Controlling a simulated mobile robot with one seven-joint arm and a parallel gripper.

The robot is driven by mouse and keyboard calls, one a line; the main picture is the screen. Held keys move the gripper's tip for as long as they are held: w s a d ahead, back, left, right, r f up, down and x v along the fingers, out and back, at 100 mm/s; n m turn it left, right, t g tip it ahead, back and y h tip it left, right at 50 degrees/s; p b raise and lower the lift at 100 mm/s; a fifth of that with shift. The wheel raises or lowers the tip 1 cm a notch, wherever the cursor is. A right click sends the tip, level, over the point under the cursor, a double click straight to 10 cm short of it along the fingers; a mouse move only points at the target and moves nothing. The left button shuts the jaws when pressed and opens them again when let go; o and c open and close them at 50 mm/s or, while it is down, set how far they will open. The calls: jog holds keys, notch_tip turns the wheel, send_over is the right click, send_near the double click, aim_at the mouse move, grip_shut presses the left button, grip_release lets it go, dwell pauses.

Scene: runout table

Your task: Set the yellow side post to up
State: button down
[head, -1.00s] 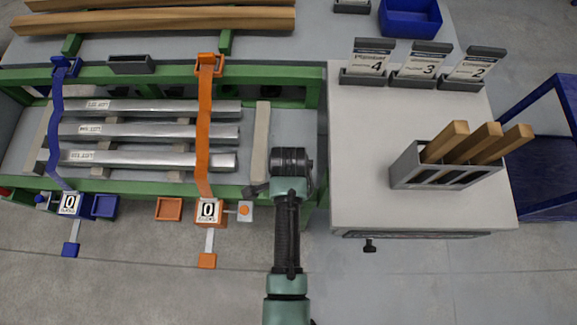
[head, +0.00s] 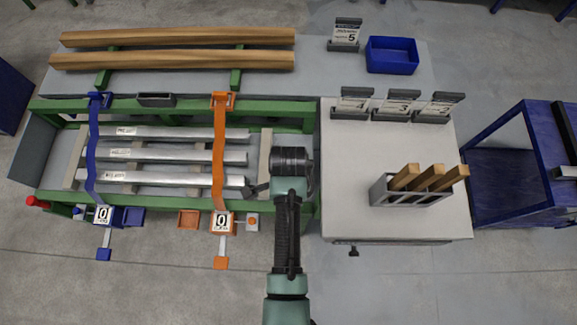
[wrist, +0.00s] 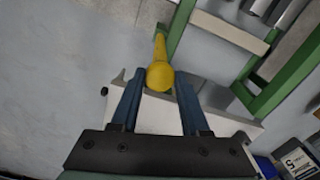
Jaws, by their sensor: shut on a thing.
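The yellow side post (wrist: 158,75) shows in the wrist view as a yellow rod with a rounded end towards the camera. It stands between the two blue fingers of my gripper (wrist: 159,88), which is shut on it. The post runs away from me towards a green frame (wrist: 225,32). In the head view my arm hides the post, so I cannot tell there how it is set.
A green-framed table holds metal bars (head: 180,156) under a blue strap (head: 93,150) and an orange strap (head: 218,150). To the right, a pale table (head: 345,190) carries a grey holder (head: 410,198) with wooden pieces. A blue cart (head: 510,170) stands further right.

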jog(key=shift+r, duration=0.15)
jog(key=shift+c, duration=1.9)
grip_release()
jog(key=shift+r, duration=0.1)
notch_tip(320, 180, up, 13)
